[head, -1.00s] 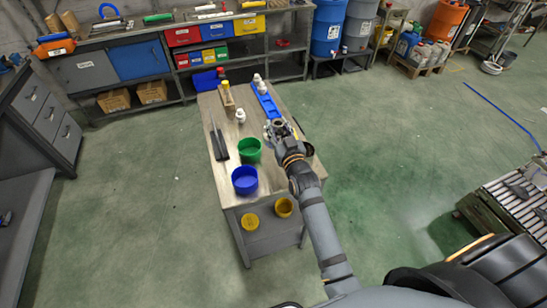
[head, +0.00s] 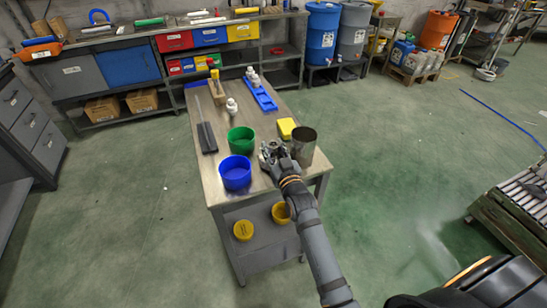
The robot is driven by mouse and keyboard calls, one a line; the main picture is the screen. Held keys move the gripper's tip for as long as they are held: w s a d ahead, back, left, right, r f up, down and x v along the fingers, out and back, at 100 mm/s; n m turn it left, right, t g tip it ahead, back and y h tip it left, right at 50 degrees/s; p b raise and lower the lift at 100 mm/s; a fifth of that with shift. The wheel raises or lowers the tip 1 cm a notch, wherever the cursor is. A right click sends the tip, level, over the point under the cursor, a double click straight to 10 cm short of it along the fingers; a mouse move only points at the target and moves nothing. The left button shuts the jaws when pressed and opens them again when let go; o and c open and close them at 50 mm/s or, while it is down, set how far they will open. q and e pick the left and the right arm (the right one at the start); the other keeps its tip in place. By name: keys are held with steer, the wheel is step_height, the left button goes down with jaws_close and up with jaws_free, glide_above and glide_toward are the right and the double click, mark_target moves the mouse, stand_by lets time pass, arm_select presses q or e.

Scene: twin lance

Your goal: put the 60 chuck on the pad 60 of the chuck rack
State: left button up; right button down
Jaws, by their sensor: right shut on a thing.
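A long blue rack (head: 262,97) lies at the back right of the table, with two white chuck-like pieces (head: 252,77) standing close together at its far end. Another white piece (head: 232,106) stands on the bare table left of the rack. Pad numbers and markings are too small to read. My right gripper (head: 270,151) is over the front part of the table, between the blue bowl and the metal can. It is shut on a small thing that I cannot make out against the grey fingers. My left gripper is out of view.
A black long object (head: 207,137) lies at the left. Bare tabletop (head: 262,122) lies between the rack and gripper.

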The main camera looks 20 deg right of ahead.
steer(key=shift+f, duration=0.55)
steer(key=shift+r, duration=0.15)
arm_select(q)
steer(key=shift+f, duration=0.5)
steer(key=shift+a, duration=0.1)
arm_select(e)
steer(key=c, duration=1.2)
jaws_free()
steer(key=shift+f, duration=0.2)
steer(key=shift+r, duration=0.15)
